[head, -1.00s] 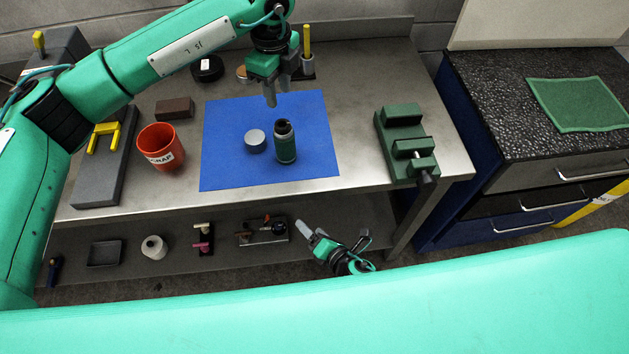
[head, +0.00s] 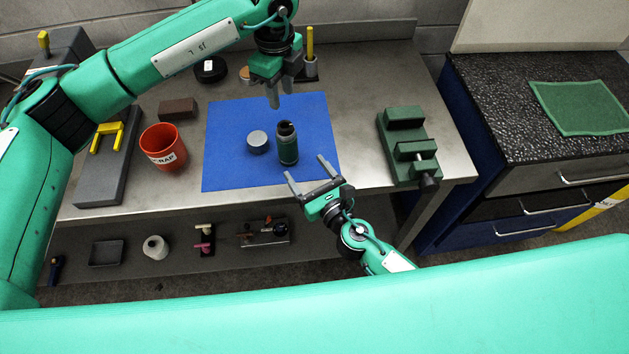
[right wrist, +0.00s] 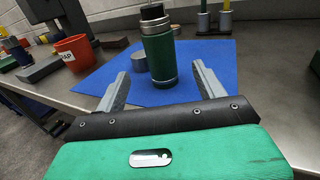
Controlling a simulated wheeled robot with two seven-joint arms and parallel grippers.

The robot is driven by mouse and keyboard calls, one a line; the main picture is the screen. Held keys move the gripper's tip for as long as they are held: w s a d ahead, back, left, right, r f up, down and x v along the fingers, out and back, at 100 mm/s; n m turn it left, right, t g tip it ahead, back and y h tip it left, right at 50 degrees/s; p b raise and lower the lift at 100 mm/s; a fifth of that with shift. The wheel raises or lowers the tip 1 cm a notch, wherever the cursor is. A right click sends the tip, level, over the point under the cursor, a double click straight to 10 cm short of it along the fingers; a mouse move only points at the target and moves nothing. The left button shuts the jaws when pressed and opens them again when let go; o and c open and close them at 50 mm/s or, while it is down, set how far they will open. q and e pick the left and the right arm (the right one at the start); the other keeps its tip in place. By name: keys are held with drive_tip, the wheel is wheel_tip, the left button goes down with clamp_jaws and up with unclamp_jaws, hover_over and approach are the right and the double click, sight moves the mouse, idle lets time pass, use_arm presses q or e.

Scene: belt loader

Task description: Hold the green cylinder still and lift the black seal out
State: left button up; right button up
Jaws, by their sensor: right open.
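The green cylinder (head: 288,150) stands upright on the blue mat (head: 225,170), with the black seal (head: 285,127) at its top. In the right wrist view the cylinder (right wrist: 160,62) is ahead between my fingers, and the seal (right wrist: 152,11) sticks up from its grey neck. My right gripper (head: 308,172) is open and empty at the mat's front edge, just short of the cylinder. My left gripper (head: 280,92) points down above the back of the mat, behind the cylinder. Its fingers are apart with nothing between them.
A round grey cap (head: 257,142) stands left of the cylinder. A red scrap cup (head: 163,147) and a brown block (head: 178,108) are further left. A green vise (head: 408,150) stands right of the mat. A post stand (head: 310,65) is behind.

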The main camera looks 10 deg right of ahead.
sight(292, 150)
drive_tip(key=x, duration=1)
drive_tip(key=shift+w, duration=0.1)
